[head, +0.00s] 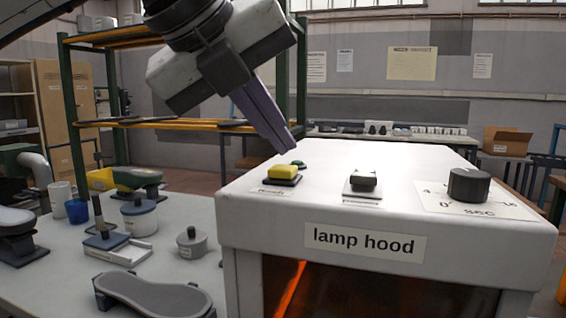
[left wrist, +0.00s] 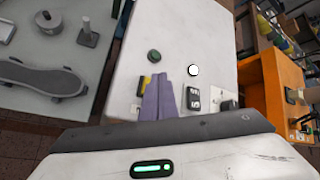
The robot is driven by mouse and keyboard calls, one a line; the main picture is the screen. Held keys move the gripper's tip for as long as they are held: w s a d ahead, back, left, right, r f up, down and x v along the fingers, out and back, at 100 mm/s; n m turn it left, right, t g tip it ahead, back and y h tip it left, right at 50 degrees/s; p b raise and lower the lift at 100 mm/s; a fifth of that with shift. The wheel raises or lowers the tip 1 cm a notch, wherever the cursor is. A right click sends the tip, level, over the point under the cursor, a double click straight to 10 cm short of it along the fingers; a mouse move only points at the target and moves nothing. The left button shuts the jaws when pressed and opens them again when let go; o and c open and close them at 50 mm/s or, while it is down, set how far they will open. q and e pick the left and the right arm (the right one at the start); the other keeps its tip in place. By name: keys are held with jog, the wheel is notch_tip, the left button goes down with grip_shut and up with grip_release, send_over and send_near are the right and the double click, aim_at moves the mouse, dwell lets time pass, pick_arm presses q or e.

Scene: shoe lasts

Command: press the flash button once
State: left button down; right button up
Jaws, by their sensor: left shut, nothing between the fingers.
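The lamp hood (head: 375,240) is a pale box with a name plate on its front. On its top, at the left, is a yellow button (head: 283,172) on a dark base, with a small label in front that I cannot read surely. A green button (head: 298,163) sits just behind it; it also shows in the left wrist view (left wrist: 154,57). My left gripper (head: 293,151) is shut and empty, its purple fingers pointing down above the buttons, seemingly apart from them. In the left wrist view the fingers (left wrist: 158,80) partly cover the yellow button (left wrist: 145,82). My right gripper is out of view.
A black rocker switch (head: 363,181) and a round black dial (head: 469,185) stand farther right on the hood. A white round spot (left wrist: 193,70) shows in the left wrist view. The table at left holds a shoe-sole shape (head: 152,296), a jar (head: 139,215) and other items.

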aim_at(276, 169)
pick_arm(q)
jog(key=shift+r+p, duration=1.8)
jog(key=shift+r, duration=0.75)
jog(key=shift+f, duration=0.1)
